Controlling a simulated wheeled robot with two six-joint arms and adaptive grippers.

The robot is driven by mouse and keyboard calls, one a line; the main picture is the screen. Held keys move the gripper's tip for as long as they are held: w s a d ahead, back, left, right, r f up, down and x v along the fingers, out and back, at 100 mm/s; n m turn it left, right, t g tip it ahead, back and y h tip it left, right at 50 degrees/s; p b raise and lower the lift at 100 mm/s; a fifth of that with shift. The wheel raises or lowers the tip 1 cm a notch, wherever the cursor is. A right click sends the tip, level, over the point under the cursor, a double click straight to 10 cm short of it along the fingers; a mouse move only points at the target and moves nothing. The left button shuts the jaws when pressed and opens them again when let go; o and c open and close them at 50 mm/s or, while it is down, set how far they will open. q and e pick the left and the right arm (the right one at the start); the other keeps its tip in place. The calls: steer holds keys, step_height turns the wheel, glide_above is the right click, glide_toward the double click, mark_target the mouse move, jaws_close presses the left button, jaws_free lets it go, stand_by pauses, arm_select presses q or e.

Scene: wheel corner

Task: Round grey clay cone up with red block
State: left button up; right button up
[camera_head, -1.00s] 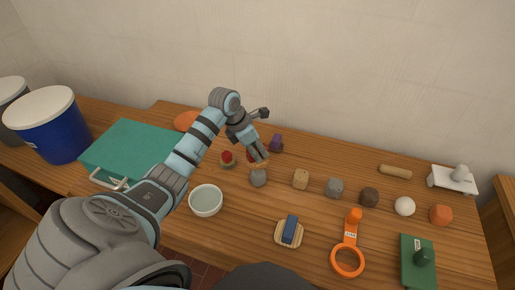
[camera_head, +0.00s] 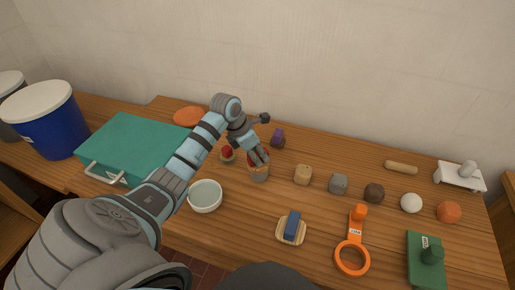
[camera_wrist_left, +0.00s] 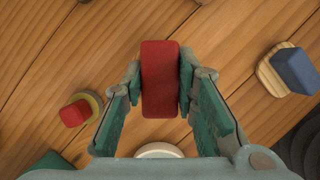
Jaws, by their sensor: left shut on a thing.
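My left gripper (camera_head: 262,162) is shut on a red block (camera_wrist_left: 160,78), which fills the space between its fingers in the left wrist view. In the head view the red block (camera_head: 256,158) is just above a small grey clay lump (camera_head: 259,174), partly covered by the fingers. I cannot tell whether block and lump touch. The lump is hidden behind the block in the left wrist view, and its cone shape is too small to make out. My right gripper is not in view.
To the right stand a beige cube (camera_head: 303,175), a grey lump (camera_head: 339,184), a brown lump (camera_head: 374,193) and a white ball (camera_head: 411,203). Nearby are a red-topped round stamp (camera_head: 227,155), a white bowl (camera_head: 205,196) and a blue block on a wooden base (camera_head: 291,227).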

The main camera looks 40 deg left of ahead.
arm_select(q)
steer(key=shift+f, duration=0.1)
stand_by(0.3)
steer(key=shift+f+b, duration=0.5)
steer(key=shift+r, duration=0.1)
